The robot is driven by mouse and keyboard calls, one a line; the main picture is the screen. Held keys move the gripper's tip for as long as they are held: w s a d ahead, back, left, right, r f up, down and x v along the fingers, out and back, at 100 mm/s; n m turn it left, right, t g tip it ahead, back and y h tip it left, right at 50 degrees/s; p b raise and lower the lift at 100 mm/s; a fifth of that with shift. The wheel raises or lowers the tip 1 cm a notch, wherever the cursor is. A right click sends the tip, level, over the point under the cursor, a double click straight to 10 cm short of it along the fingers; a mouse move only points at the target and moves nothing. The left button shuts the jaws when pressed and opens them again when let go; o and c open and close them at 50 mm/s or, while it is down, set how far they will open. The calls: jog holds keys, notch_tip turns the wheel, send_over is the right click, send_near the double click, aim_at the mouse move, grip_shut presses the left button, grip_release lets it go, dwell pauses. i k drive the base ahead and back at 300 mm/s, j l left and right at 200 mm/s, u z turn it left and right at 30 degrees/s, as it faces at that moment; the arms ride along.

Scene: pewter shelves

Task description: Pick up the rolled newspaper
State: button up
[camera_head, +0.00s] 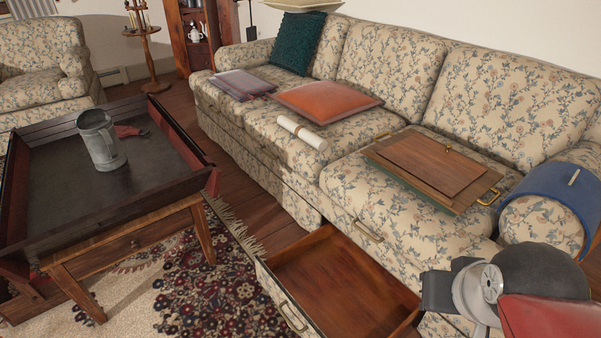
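Part of my arm, grey and dark with a red piece, shows at the lower right, well apart from the newspaper. I cannot make out my gripper's fingers in this view.
A wooden tray (399,185) with brass handles lies on the seat to the right. An open drawer (345,277) juts from the sofa base. A low table (190,157) with a metal mug (99,140) stands left. Floor shows between table and sofa.

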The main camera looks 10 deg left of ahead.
aim_at(317, 143)
jog(key=j+z, duration=0.1)
jog(key=j, duration=0.4)
jog(key=j+z, duration=0.2)
jog(key=j, duration=0.45)
jog(key=j+z, duration=0.2)
jog(key=j, duration=0.5)
jog(key=k+j+z, duration=0.2)
jog(key=j, duration=0.45)
jog(key=i+j+z, duration=0.1)
jog(key=i+j, duration=0.15)
jog(key=i+j+z, duration=0.1)
jog(key=i+j, duration=0.15)
jog(key=j, duration=0.25)
jog(key=i+j+z, duration=0.1)
jog(key=j, duration=0.3)
jog(key=i, duration=0.1)
